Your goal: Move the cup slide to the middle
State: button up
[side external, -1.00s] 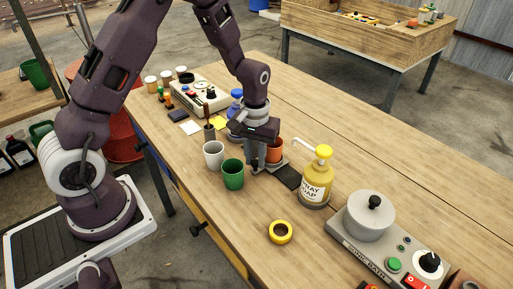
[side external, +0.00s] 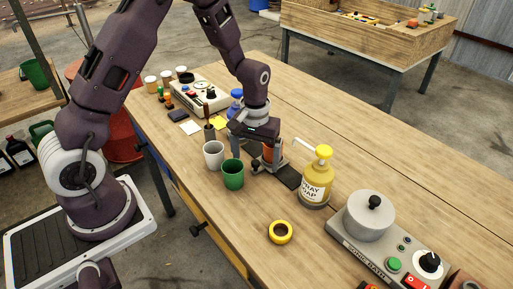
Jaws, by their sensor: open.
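The cup slide is a dark rail (side external: 287,177) on the wooden table, with a grey carriage and an orange cup (side external: 267,150) on it. The carriage stands toward the far part of the visible rail. A small dark knob (side external: 256,164) shows at the carriage's near left side. My gripper (side external: 254,158) is open and points down over the carriage. Its fingers are spread, one left of the knob and one in front of the cup. The cup is mostly hidden by my gripper. Contact with the knob cannot be told.
A white cup (side external: 213,154) and a green cup (side external: 232,174) stand close on the left. A yellow soap bottle (side external: 316,180) stands right of the rail. A yellow tape ring (side external: 280,232) lies in front. A control box with a pot (side external: 370,216) is at the right.

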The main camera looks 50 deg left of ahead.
jog(key=shift+r, duration=4)
jog(key=s+d+r+m+t, duration=0.25)
jog(key=s+r, duration=0.55)
jog(key=r, duration=0.4)
jog(key=s+r+m+t, duration=0.1)
jog(key=s+r, duration=0.1)
jog(key=s, duration=0.5)
jog(key=s+d+r+m+t, duration=0.1)
jog(key=s+r+m+t, duration=0.1)
jog(key=s, duration=0.5)
jog(key=shift+d+r, duration=0.3)
jog(key=shift+r, duration=0.1)
